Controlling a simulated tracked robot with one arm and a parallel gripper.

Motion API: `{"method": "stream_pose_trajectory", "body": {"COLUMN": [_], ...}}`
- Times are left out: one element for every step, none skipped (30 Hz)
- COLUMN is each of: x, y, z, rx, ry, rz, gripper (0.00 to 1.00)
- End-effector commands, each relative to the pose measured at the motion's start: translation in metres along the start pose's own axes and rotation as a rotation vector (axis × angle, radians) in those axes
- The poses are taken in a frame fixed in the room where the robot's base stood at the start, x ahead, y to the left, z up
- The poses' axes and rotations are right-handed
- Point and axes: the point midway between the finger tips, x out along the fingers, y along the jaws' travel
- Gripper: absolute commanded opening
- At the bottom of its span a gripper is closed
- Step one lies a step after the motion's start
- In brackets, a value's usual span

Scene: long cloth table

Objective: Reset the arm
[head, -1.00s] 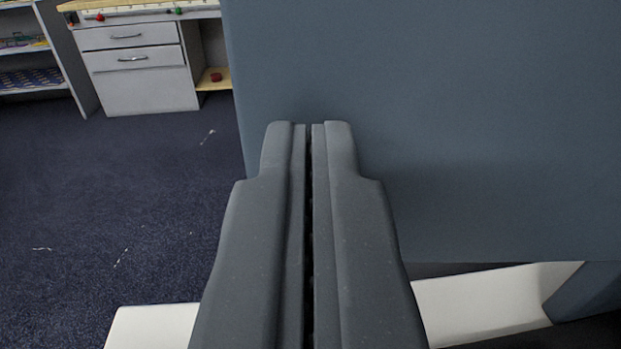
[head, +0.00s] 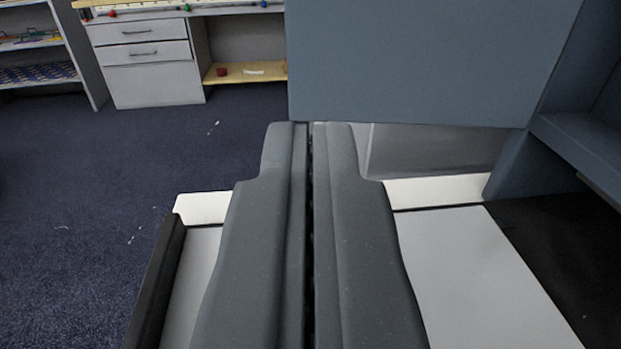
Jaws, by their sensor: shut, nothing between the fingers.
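My gripper (head: 310,128) is in the lower middle of the head view and points away from the camera. Its two dark grey fingers lie side by side with only a thin dark seam between them. It is shut and holds nothing. Its tips appear just below the lower edge of a large blue-grey panel (head: 420,65). I cannot tell how far apart they are in depth. No loose object is near the fingers.
A grey drawer cabinet (head: 150,70) stands at the upper left, beside a low wooden shelf (head: 240,75) with a small red item. Open shelving (head: 40,60) is at the far left. A blue-grey ledge (head: 585,145) is at right.

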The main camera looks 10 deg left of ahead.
Motion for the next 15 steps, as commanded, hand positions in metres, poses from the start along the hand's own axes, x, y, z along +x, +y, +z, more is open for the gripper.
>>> {"method": "stream_pose_trajectory", "body": {"x": [-0.003, -0.004, -0.005, -0.005, -0.005, -0.003, 0.000, 0.004, 0.010, 0.016, 0.022, 0.031, 0.038, 0.045, 0.054], "y": [0.000, 0.000, 0.000, 0.000, 0.000, 0.000, 0.001, 0.002, 0.003, 0.003, 0.004, 0.004, 0.005, 0.005, 0.004], "z": [0.000, 0.000, 0.000, 0.000, -0.001, -0.003, -0.007, -0.011, -0.020, -0.028, -0.038, -0.055, -0.069, -0.084, -0.105], "rx": [0.000, 0.000, 0.000, -0.001, -0.003, -0.011, -0.022, -0.037, -0.064, -0.087, -0.113, -0.153, -0.185, -0.213, -0.250], "ry": [0.000, 0.000, -0.001, -0.001, -0.001, -0.003, -0.006, -0.010, -0.016, -0.020, -0.028, -0.035, -0.043, -0.046, -0.052], "rz": [0.001, 0.001, 0.001, 0.002, 0.002, 0.005, 0.009, 0.016, 0.029, 0.039, 0.056, 0.078, 0.100, 0.122, 0.154], "gripper": [0.00, 0.00, 0.00, 0.00, 0.00, 0.00, 0.00, 0.00, 0.00, 0.00, 0.00, 0.00, 0.00, 0.00, 0.00]}}
